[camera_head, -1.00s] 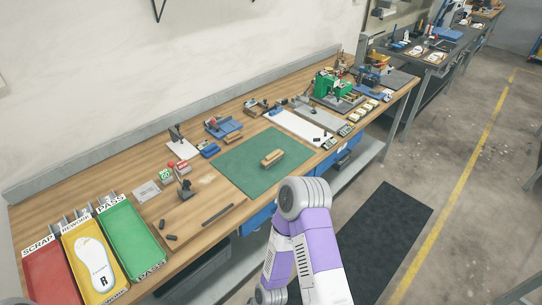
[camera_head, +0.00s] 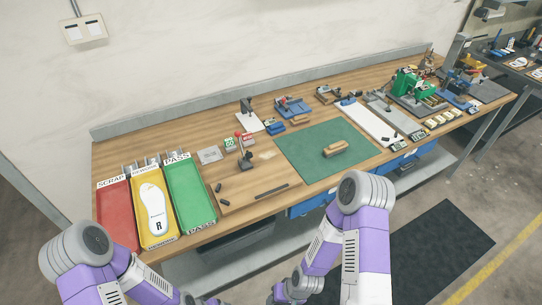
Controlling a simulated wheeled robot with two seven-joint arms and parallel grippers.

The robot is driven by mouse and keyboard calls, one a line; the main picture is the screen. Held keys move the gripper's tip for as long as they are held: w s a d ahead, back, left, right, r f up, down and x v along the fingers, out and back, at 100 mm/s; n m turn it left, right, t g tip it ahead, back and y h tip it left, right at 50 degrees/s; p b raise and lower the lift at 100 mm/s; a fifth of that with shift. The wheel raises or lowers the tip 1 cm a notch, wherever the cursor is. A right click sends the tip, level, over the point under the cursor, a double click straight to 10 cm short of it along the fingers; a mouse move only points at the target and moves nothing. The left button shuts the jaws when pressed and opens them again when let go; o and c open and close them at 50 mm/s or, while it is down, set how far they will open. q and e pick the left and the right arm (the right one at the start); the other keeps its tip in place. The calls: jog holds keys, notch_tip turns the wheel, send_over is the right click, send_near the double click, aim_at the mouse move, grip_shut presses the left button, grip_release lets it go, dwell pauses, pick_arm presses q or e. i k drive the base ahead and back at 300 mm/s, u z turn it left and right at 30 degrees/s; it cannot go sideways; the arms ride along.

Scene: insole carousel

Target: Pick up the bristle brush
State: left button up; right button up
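A small wooden block-shaped piece (camera_head: 335,149), which looks like the bristle brush, lies on the green mat (camera_head: 300,163) on the workbench. Its bristles are too small to make out. Both my arms show at the bottom of the view, in front of the bench and away from the brush. I cannot make out the fingers of either gripper.
Red (camera_head: 116,222), yellow (camera_head: 145,240) and green (camera_head: 189,197) trays stand at the bench's left; a white insole (camera_head: 152,212) lies in the yellow one. Small fixtures line the back. A white board (camera_head: 371,124) and a green machine (camera_head: 408,82) stand right of the mat.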

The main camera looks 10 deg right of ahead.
aim_at(334, 149)
jog(key=z, duration=2.3)
jog(key=i, duration=1.85)
jog(key=u, duration=3)
